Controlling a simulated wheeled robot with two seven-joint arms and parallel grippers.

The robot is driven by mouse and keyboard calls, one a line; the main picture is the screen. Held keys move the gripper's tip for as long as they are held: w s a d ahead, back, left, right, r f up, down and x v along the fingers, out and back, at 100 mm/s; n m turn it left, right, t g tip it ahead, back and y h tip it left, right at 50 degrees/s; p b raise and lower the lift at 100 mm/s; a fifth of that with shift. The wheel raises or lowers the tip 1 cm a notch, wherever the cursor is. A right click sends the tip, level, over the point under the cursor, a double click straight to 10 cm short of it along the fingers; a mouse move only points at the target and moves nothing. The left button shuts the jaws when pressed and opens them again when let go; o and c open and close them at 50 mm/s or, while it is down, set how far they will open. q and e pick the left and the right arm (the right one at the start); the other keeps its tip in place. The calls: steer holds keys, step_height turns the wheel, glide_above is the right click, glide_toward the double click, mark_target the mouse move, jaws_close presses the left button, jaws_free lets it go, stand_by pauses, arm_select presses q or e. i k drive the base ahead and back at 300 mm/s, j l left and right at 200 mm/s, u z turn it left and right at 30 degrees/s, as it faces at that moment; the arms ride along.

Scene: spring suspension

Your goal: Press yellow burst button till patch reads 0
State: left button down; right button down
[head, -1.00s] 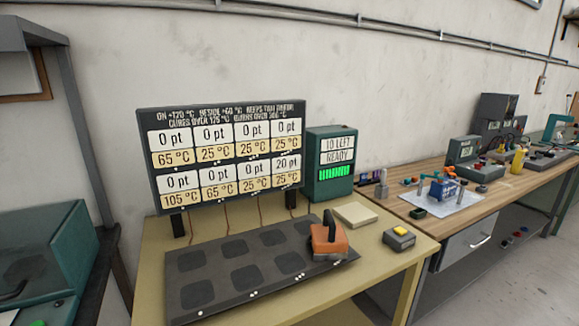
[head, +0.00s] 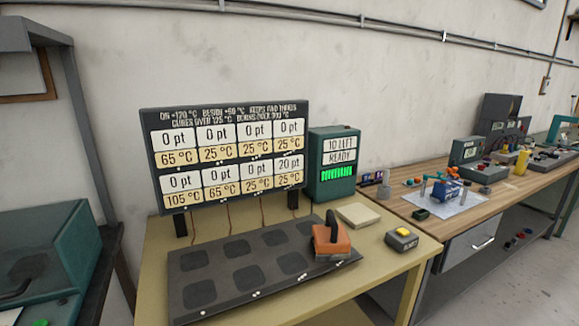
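The yellow burst button (head: 402,232) sits on top of a small dark box (head: 402,243) at the right front of the yellow table. The display board (head: 228,153) shows several patches with points and temperatures; the bottom right one reads 20 pt and 25 °C, the others 0 pt. The dark mat (head: 215,287) with several darker square patches lies in front of the board. An orange iron-like block with a black handle (head: 331,243) stands on the mat's right end. Neither of my grippers is in view.
A teal box (head: 332,185) reads 10 LEFT, READY, with a green bar. A flat beige pad (head: 357,216) lies between it and the button box. A wooden bench (head: 410,205) with tools stands at the right; a teal cabinet (head: 45,255) stands at the left.

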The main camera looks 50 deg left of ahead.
mark_target(403, 232)
steer(key=u, duration=0.4)
steer(key=i+l+u, duration=0.2)
steer(key=u, duration=0.25)
steer(key=i+l+u, duration=0.4)
steer(key=l+u, duration=0.25)
steer(key=u, duration=0.2)
steer(key=i+l, duration=0.15)
steer(key=l, duration=0.25)
steer(key=i+l+u, duration=0.1)
steer(key=l, duration=0.25)
steer(key=i+l, duration=0.1)
steer(key=l, duration=0.3)
steer(key=i+l+u, duration=0.1)
steer(key=l, duration=0.3)
steer(key=i+l, duration=0.15)
steer(key=l, duration=0.2)
steer(key=i+l, duration=0.1)
steer(key=l, duration=0.3)
steer(key=u, duration=0.05)
